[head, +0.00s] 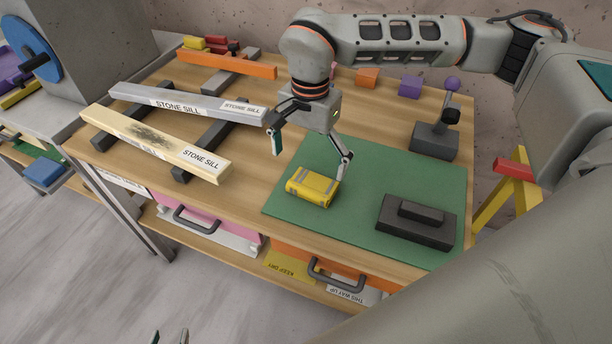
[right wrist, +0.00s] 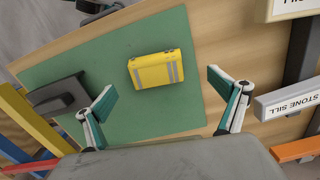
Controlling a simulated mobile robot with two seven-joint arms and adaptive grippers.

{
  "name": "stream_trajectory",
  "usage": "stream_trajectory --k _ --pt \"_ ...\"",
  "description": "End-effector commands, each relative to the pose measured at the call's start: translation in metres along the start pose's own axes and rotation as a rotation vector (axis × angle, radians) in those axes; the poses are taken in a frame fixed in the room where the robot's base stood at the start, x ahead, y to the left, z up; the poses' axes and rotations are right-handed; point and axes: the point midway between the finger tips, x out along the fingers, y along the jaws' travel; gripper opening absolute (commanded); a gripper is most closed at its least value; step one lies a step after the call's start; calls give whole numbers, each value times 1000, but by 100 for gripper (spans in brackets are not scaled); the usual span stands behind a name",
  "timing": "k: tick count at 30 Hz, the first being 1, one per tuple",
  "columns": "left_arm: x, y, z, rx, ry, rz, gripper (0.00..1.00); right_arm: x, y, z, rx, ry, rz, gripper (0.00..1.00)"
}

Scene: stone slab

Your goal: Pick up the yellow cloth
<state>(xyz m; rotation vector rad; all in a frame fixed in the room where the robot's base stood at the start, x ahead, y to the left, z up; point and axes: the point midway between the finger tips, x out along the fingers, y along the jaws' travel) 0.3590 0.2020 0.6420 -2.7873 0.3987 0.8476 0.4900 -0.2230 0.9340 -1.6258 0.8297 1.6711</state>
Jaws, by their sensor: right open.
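The yellow cloth (head: 312,188) is a folded, block-like bundle with grey stripes. It lies on the left part of the green mat (head: 365,185) on the bench. My right gripper (head: 308,162) is above and behind it, with its fingers spread and nothing between them. In the right wrist view the cloth (right wrist: 154,70) lies ahead of the open fingers (right wrist: 162,90), apart from them. Only the tips of my left gripper (head: 170,338) show at the bottom edge of the head view, spread apart, low in front of the bench.
A dark stepped block (head: 416,222) sits on the mat right of the cloth. A dark stand with a purple ball (head: 435,138) is behind it. Stone sills (head: 155,145) lie on dark bars at left. Small coloured blocks (head: 368,77) stand at the back.

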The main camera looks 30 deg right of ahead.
Motion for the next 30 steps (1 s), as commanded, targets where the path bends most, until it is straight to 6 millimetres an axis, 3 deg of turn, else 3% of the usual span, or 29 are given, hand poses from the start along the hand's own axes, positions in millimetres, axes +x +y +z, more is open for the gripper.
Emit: stream_trajectory --k 3,11,21,30 --pt "0 0 0 0 0 0 40 1 2 -10 -1 29 6 96" --pt "-1 1 2 -1 -3 2 40 27 4 -9 0 28 6 96" --pt "-1 1 0 0 -1 2 40 70 9 -8 -1 27 4 96" --pt "-1 1 0 0 -1 2 40 74 8 -8 -1 28 3 96"
